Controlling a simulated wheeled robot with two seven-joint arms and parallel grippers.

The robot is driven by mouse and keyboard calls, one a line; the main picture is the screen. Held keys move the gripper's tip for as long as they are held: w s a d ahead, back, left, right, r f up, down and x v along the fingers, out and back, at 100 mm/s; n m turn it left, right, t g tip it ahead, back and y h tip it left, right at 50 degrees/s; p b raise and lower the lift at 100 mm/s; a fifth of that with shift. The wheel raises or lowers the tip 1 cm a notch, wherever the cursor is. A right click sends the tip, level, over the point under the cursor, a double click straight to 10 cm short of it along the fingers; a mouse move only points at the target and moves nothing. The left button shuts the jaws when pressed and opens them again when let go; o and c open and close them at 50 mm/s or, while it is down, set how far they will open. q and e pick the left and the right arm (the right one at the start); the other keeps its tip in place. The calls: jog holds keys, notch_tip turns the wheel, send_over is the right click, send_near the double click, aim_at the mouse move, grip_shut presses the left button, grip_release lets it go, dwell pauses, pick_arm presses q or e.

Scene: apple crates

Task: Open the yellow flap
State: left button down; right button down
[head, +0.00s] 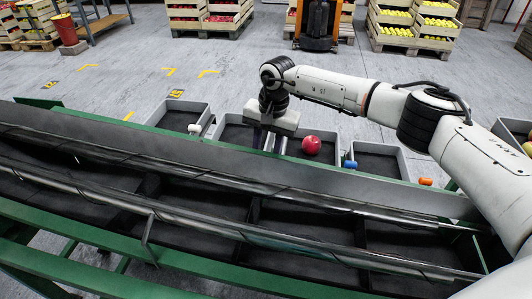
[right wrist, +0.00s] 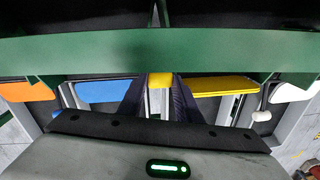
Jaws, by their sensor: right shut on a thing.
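The yellow flap (right wrist: 218,84) shows in the right wrist view as a flat yellow panel under the green beam. A yellow piece (right wrist: 160,80) at its left end sits between the two dark fingers of my right gripper (right wrist: 160,98), which is shut on it. In the head view my right gripper (head: 266,138) points down at the grey bins beyond the conveyor, and it hides the yellow flap there. My left gripper is in neither view.
A blue flap (right wrist: 104,91), an orange flap (right wrist: 28,91) and a white flap (right wrist: 286,93) sit along the same row. A red apple (head: 311,145) is right of my gripper. The green-edged conveyor (head: 90,125) lies in front; crates and a forklift stand behind.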

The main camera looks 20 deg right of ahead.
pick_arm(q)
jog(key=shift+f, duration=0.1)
pick_arm(e)
jog(key=shift+w+d+r+b, duration=0.1)
jog(key=shift+w+d+b, duration=0.05)
jog(key=shift+b, duration=0.15)
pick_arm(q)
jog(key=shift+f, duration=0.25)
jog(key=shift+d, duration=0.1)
pick_arm(e)
jog(key=shift+w+d, duration=0.1)
jog(key=shift+w, duration=0.05)
